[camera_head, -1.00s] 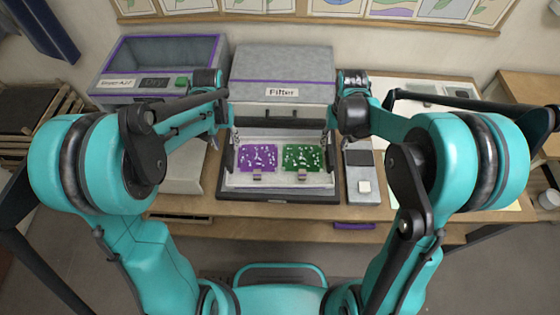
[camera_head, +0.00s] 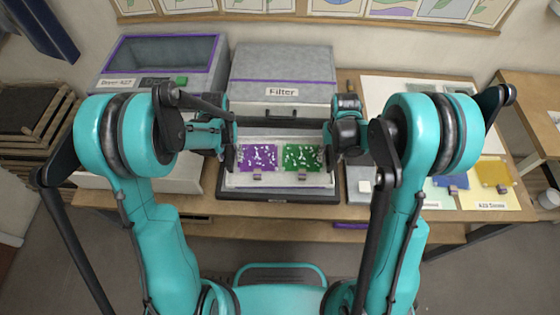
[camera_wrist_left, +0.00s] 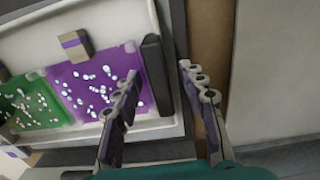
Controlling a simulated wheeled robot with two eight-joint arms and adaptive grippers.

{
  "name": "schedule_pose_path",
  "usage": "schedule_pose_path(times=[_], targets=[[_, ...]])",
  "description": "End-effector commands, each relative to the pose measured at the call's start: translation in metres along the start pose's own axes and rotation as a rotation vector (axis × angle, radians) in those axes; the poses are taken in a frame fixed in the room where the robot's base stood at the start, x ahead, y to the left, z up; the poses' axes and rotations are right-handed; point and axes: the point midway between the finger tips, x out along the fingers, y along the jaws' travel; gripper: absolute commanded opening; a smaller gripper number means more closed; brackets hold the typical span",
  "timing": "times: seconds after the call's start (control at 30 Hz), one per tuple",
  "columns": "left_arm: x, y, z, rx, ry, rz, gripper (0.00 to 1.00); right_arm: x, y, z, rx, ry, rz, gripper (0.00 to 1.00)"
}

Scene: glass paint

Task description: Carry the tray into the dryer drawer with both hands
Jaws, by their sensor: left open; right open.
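The white tray (camera_head: 280,179) sits on a dark base in front of the Filter unit. It holds a purple glass piece (camera_head: 256,157) and a green glass piece (camera_head: 302,158), both with white specks. My left gripper (camera_head: 230,160) is open at the tray's left side. In the left wrist view, the dark tray handle (camera_wrist_left: 157,75) appears between the open fingers (camera_wrist_left: 157,72); whether they touch it is unclear. My right gripper (camera_head: 331,158) is open at the tray's right side, its fingers partly hidden. The dryer (camera_head: 160,62) stands at back left with a pale drawer (camera_head: 180,183) out in front.
The Filter box (camera_head: 282,72) stands right behind the tray. A grey pad with a white block (camera_head: 365,186) lies to its right. Further right are blue and yellow pieces (camera_head: 493,172) on a pale sheet. A strip of wooden table shows between drawer and tray.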

Motion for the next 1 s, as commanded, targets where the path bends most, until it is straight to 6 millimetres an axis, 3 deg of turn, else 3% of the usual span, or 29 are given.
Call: schedule_pose_path(times=[0.07,0.23,0.67,1.0], targets=[[0.0,0.0,0.0,0.0,0.0,0.0,0.41,0.0,0.0,0.0,0.0,0.0,0.0,0.41],[0.0,0.0,0.0,0.0,0.0,0.0,0.0,0.0,0.0,0.0,0.0,0.0,0.0,0.0],[-0.002,0.0,0.0,0.0,0.0,0.0,0.0,-0.002,0.0,0.0,0.0,0.0,0.0,0.0],[-0.029,0.0,0.0,0.0,0.0,0.0,0.0,-0.029,0.0,0.0,0.0,0.0,0.0,0.0]])
